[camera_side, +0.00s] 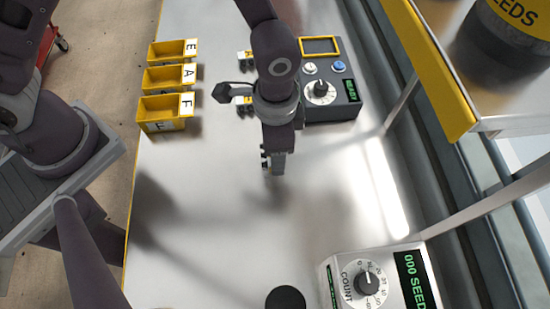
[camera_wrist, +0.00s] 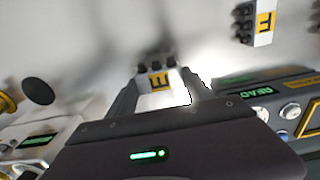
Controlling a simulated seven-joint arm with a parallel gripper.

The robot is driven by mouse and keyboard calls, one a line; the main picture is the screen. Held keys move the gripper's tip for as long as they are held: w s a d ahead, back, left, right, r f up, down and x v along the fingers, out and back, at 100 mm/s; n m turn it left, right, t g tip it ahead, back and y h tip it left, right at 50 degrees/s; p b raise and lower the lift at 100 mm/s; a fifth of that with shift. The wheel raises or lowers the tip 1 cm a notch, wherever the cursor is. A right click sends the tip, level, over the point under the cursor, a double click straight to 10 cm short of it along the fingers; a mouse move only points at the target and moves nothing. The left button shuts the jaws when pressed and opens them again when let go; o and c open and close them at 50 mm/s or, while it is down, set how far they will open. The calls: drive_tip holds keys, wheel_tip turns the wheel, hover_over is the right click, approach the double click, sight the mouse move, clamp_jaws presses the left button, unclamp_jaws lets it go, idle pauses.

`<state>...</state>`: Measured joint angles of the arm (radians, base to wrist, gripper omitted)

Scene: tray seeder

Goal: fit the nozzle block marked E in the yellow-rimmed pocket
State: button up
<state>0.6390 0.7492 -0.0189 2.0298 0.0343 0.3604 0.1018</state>
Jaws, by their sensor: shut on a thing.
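My gripper (camera_side: 278,164) is shut on a white nozzle block (camera_wrist: 172,98) with black nozzles and a yellow label that reads as E turned on its side. It holds the block over the open middle of the bench, and the fingers hide most of it in the side view. The yellow-rimmed pocket (camera_side: 320,46) is in the dark control box (camera_side: 338,112) at the top, beyond my gripper and to its right. The pocket looks empty. Its rim also shows at the right edge of the wrist view (camera_wrist: 309,120).
Another block, apparently marked F (camera_wrist: 262,24), stands apart in the wrist view. Loose blocks (camera_side: 243,58) lie left of the control box, partly behind my arm. Yellow bins (camera_side: 164,113) stand at left. A seed counter (camera_side: 378,282) and black disc (camera_side: 285,298) are near the front.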

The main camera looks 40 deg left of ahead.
drive_tip(key=shift+f, duration=1.8)
drive_tip(key=o, duration=1.5)
drive_tip(key=shift+f, duration=0.1)
